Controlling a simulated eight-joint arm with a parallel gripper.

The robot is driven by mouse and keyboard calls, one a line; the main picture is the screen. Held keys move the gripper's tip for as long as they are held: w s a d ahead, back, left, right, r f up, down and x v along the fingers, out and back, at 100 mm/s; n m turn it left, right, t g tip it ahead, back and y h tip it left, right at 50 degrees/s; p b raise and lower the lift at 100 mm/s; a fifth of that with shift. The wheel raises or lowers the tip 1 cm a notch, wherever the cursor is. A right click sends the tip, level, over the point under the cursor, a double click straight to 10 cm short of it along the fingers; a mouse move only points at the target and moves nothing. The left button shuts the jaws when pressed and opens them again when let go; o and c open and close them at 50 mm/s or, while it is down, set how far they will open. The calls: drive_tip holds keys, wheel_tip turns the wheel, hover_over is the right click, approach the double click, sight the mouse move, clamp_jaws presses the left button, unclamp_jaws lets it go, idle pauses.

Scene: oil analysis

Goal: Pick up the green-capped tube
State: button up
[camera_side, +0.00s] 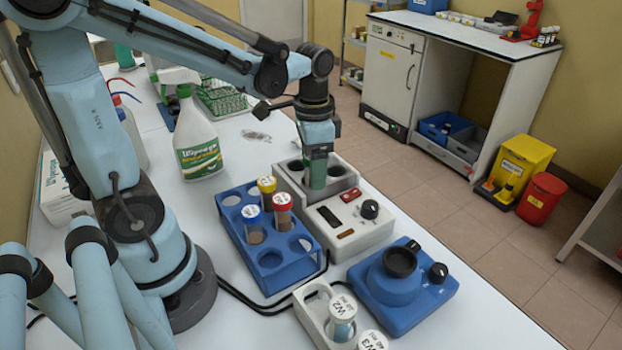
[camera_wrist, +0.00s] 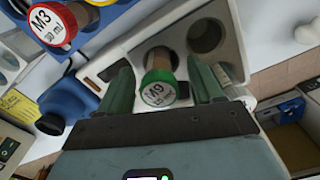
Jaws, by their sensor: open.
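The green-capped tube (camera_wrist: 158,89), its white label reading M9, stands in a well of the grey heating block (camera_wrist: 125,50) in the wrist view. My gripper (camera_wrist: 160,70) is open, with one green finger on each side of the tube and visible gaps between. In the side view my gripper (camera_side: 317,172) points down over the grey block (camera_side: 350,182); its fingers hide the tube there.
A blue rack (camera_side: 268,258) left of the block holds yellow-, blue- and red-capped tubes. The red-capped tube (camera_wrist: 52,24) is close by in the wrist view. A blue device (camera_side: 400,285) and a white holder with white-capped vials (camera_side: 343,308) stand in front.

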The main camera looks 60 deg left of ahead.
drive_tip(key=shift+f, duration=0.2)
drive_tip(key=shift+c, duration=0.3)
drive_tip(key=c, duration=1)
drive_tip(key=shift+c, duration=0.2)
drive_tip(key=shift+r, duration=0.2)
drive_tip(key=shift+r, duration=4.8)
